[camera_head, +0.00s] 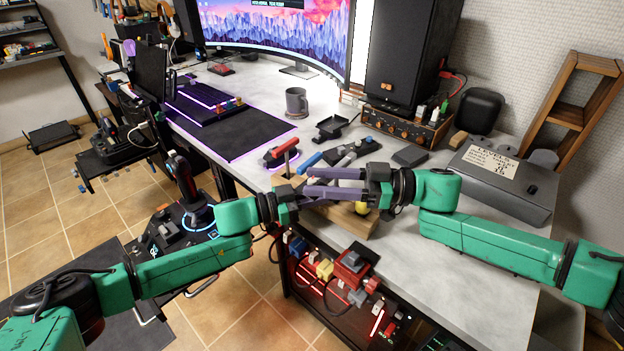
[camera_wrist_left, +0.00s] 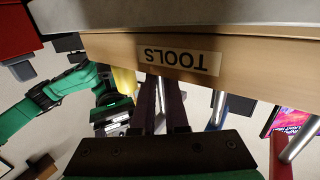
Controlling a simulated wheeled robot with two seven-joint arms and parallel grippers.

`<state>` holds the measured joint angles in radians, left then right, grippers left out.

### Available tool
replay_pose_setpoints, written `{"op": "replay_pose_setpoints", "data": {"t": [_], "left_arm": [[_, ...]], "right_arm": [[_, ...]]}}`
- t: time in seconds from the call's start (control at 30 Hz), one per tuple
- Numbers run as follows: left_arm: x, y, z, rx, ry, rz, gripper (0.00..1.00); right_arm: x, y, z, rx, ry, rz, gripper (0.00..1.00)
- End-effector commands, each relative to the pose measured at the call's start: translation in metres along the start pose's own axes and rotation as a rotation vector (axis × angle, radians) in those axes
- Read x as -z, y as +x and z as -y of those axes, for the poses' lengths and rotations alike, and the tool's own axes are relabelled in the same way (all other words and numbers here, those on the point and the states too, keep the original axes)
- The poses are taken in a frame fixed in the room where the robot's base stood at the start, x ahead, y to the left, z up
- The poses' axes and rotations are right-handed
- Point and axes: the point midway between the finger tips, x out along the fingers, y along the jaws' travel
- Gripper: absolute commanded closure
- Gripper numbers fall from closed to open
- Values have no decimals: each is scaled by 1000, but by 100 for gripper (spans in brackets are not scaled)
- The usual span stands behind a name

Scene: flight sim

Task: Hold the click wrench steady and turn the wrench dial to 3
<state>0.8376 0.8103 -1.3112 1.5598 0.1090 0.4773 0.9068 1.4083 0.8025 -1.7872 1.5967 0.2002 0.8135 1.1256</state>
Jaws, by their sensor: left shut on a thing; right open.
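A wooden tool block (camera_head: 362,228) with a TOOLS label (camera_wrist_left: 179,56) sits at the desk's near edge. My left gripper (camera_head: 303,204) is at the block's left side, shut on a slim metallic shaft (camera_wrist_left: 158,122), which appears to be the click wrench. Its fingers hide most of the wrench, and the dial and its numbers cannot be read. My right gripper (camera_head: 304,182) is open, with its purple fingers pointing left over the block, just above and beyond the left one. I cannot tell whether anything is between the right fingers.
A red-handled tool (camera_head: 284,149) and a blue-handled tool (camera_head: 308,162) stand close behind the grippers. A yellow handle (camera_head: 361,209) is beside the right gripper. A grey mug (camera_head: 297,101), a speaker (camera_head: 413,55) and a grey box (camera_head: 503,184) are farther off. Bare desk (camera_head: 415,262) lies at front right.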

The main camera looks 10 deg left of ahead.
Motion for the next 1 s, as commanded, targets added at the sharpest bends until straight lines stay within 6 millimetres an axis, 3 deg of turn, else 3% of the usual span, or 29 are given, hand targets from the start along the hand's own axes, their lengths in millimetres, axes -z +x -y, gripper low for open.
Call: {"op": "replay_pose_setpoints", "data": {"t": [0.13,0.37,0.5,0.77,1.0], "left_arm": [[0,0,0,1,0,1,100],[0,0,0,1,0,1,100],[0,0,0,1,0,1,100],[0,0,0,1,0,0,100],[0,0,0,1,0,0,100]], "right_arm": [[0,16,0,0,-2,1,50],[0,17,0,-1,-2,1,50],[0,17,0,0,-3,1,99],[-1,18,0,-23,1,-2,100],[-1,18,2,-230,7,-11,100]]}}
